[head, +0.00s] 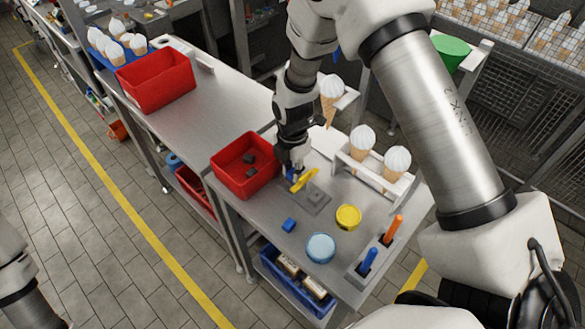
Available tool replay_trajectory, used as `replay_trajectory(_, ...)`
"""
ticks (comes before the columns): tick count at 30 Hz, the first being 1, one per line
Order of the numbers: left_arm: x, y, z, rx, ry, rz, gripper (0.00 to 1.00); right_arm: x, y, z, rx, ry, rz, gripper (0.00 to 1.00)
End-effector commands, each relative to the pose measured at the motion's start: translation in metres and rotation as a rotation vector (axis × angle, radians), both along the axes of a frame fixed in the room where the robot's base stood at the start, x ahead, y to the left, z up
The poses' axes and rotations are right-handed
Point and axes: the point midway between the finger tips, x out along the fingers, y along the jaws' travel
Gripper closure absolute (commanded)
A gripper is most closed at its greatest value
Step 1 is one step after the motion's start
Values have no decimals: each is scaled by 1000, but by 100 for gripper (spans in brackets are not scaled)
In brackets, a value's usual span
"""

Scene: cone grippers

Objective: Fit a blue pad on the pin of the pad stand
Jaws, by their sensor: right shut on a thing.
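My right gripper (292,168) points down over the table between the red bin and the grey plate. It is shut on a small blue piece (291,174), which looks like a blue pad and is mostly hidden by the fingers. A grey plate with a raised block (316,196), apparently the pad stand, lies just right of and below the gripper. A yellow bar (304,180) slants beside the fingertips. I cannot make out the pin or whether the held piece touches it. Another blue pad (289,225) lies loose on the table. My left gripper is out of view.
A red bin (246,183) with dark pieces stands left of the gripper. A yellow round container (348,216), a light-blue round container (320,248) and a holder with blue (368,262) and orange (394,228) handles stand nearer. Cones (397,163) stand in a rack behind.

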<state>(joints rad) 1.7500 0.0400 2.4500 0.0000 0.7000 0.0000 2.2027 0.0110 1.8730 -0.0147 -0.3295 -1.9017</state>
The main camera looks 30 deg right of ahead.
Motion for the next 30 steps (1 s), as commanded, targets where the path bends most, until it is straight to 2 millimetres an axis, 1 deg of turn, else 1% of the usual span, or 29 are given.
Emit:
replay_trajectory(13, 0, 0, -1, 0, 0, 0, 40, 0, 0, -2, 0, 0, 0, 96)
replay_trajectory(14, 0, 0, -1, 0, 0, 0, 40, 0, 0, -2, 0, 0, 0, 68)
replay_trajectory(15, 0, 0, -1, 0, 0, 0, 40, 0, 0, -2, 0, 0, 0, 53)
replay_trajectory(16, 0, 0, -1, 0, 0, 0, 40, 0, 0, -2, 0, 0, 0, 49)
replay_trajectory(30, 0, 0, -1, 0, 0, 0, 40, -2, 0, -3, 0, 6, 0, 49)
